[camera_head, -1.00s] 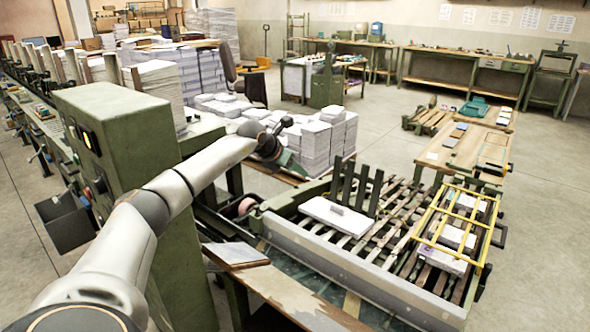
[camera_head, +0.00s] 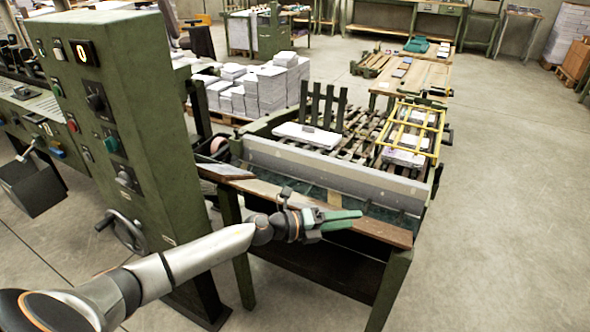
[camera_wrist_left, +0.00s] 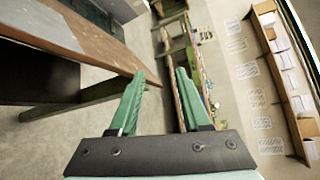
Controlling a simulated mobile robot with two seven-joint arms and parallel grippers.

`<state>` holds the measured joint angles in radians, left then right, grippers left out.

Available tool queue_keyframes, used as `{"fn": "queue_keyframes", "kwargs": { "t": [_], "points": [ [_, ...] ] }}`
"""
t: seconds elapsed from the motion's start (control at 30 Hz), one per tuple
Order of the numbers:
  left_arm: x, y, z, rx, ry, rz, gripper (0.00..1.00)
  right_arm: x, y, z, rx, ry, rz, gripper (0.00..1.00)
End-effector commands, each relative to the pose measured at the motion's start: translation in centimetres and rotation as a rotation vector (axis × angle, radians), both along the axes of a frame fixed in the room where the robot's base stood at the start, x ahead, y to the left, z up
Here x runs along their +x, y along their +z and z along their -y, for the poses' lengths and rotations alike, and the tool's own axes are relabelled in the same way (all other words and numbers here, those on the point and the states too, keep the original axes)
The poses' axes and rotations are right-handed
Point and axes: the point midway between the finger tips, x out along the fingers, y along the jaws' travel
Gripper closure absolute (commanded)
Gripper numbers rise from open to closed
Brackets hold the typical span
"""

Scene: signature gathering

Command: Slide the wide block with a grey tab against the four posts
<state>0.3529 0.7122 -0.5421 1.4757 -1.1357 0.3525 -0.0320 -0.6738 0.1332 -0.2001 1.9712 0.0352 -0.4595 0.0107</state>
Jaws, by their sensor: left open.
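The wide block (camera_head: 305,136) is white with a small grey tab on top and lies flat on the slatted bed. The four posts (camera_head: 323,108) are dark green and upright, just behind the block. I cannot tell whether the block touches them. My left gripper (camera_head: 345,219) is low in front of the bed, near the wooden front ledge, well apart from the block. Its green fingers point right. In the left wrist view the two fingers (camera_wrist_left: 157,95) are spread with nothing between them. My right gripper is not in view.
A grey rail (camera_head: 335,175) runs along the bed's front, between my left gripper and the block. A yellow frame (camera_head: 415,128) stands over blocks at the bed's right. A green control cabinet (camera_head: 115,120) rises at left. The floor at right is clear.

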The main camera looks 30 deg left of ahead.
Motion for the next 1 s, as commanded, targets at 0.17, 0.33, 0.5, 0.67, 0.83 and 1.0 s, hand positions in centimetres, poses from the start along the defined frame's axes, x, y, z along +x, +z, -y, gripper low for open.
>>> {"fn": "queue_keyframes", "kwargs": {
  "t": [0.17, 0.33, 0.5, 0.67, 0.83, 1.0],
  "points": [
    [-5.7, -8.1, 4.5, -0.536, 0.231, -0.228, 0.53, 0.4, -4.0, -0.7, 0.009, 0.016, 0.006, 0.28],
    [-11.7, -15.9, 4.9, -0.944, 0.538, -0.531, 0.53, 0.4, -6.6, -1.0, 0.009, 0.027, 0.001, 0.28],
    [-18.9, -21.8, 5.0, -1.227, 0.837, -0.843, 0.53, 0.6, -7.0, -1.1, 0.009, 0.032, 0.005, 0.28],
    [-25.4, -21.5, 5.2, -1.404, 1.070, -1.080, 0.53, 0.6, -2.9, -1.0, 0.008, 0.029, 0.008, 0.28],
    [-27.6, -18.9, 4.9, -1.456, 1.147, -1.138, 0.53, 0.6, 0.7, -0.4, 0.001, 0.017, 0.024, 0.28],
    [-28.7, -16.4, 4.5, -1.478, 1.182, -1.150, 0.53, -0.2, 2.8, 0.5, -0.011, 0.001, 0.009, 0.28]
  ]
}}
